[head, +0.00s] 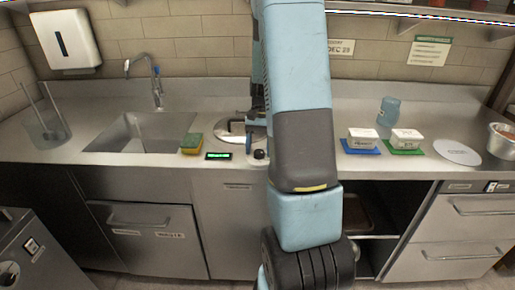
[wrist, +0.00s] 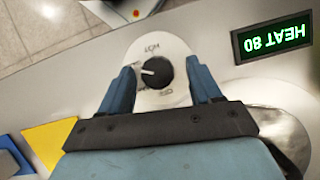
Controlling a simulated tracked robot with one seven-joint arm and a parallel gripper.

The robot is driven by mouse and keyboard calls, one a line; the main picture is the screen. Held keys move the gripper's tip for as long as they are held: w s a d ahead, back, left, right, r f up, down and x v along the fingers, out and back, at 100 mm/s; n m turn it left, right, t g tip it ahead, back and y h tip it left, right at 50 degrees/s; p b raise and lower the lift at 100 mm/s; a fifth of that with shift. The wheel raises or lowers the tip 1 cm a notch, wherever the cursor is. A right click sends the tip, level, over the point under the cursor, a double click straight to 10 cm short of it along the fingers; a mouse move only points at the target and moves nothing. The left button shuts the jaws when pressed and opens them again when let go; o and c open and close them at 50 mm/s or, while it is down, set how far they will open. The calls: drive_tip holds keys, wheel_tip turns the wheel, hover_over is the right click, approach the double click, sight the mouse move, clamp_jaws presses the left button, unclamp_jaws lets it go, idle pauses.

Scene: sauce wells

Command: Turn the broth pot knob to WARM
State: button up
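The black round knob (wrist: 158,72) sits on a white dial plate (wrist: 177,49) with small dark lettering, upside down in the wrist view. A pale mark on the knob points left there. The knob also shows in the head view (head: 259,154), just left of my arm. My gripper (wrist: 163,78) is open, with one blue finger on each side of the knob and gaps between. I cannot tell its height over the knob. The green display (wrist: 274,38) reads HEAT 80, upside down; it also shows in the head view (head: 218,156). A round metal lid (head: 236,130) lies behind the knob.
A sponge (head: 191,144) and sink (head: 140,130) lie to the left. White tubs stand on a blue mat (head: 365,151) and a green mat (head: 388,145) to the right. A yellow mat (wrist: 50,141) shows in the wrist view. My arm hides the counter's middle.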

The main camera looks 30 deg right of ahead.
drive_tip(key=shift+r, duration=0.1)
drive_tip(key=v, duration=1.3)
drive_tip(key=shift+r, duration=0.25)
drive_tip(key=shift+w+d, duration=0.1)
drive_tip(key=s+a+r+n+t+h, duration=0.2)
drive_tip(key=s+a+r+n+t, duration=0.2)
drive_tip(key=s+a+r, duration=0.7)
drive_tip(key=s+a+n+t+h, duration=0.1)
drive_tip(key=s+a+n+t, duration=0.3)
drive_tip(key=s+a, duration=0.5)
drive_tip(key=shift+s+a+t, duration=0.15)
drive_tip(key=shift+s+t, duration=0.35)
drive_tip(key=shift+s, duration=0.6)
